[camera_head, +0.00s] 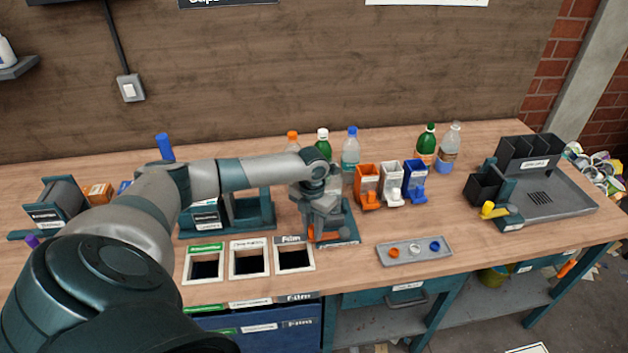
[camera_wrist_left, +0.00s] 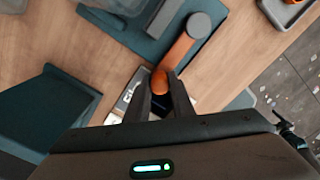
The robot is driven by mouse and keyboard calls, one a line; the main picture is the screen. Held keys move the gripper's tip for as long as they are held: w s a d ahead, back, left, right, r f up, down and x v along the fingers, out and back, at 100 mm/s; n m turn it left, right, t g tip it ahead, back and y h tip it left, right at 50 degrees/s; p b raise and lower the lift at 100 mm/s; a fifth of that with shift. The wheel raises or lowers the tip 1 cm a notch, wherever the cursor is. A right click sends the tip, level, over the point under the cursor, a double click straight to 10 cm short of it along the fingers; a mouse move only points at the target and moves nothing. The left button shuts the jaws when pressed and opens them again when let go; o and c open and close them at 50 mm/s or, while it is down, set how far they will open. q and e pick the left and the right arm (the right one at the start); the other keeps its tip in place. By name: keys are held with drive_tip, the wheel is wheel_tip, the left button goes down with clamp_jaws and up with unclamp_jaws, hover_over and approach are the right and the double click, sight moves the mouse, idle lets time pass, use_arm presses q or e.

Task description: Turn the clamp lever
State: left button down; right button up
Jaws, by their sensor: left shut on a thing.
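The clamp lever (camera_head: 328,237) is orange and sits low on the teal clamp fixture (camera_head: 349,232) near the middle of the bench. In the left wrist view the lever (camera_wrist_left: 178,53) runs from a round grey pivot (camera_wrist_left: 200,25) down to a rounded orange tip between my fingers. My left gripper (camera_head: 314,232) reaches down onto the fixture from above, and its fingers (camera_wrist_left: 163,90) are shut on the lever's tip end. My arm and hand hide part of the fixture in the head view. My right gripper is not in view.
Three framed bin openings (camera_head: 249,276) lie just left of the fixture, by the front edge. Orange, white and blue dispensers (camera_head: 391,185) and several bottles (camera_head: 350,150) stand behind. A small grey tray (camera_head: 440,252) lies to the right. A black-bin station (camera_head: 560,205) with a yellow handle stands far right.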

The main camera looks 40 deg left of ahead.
use_arm(q)
drive_tip(key=c, duration=1.5)
unclamp_jaws()
drive_tip(key=shift+w+a+r, duration=0.1)
drive_tip(key=shift+c, duration=0.2)
wheel_tip(320, 180, up, 17)
drive_tip(key=b, duration=0.4)
drive_tip(key=shift+r+b, duration=0.15)
drive_tip(key=shift+b, duration=0.25)
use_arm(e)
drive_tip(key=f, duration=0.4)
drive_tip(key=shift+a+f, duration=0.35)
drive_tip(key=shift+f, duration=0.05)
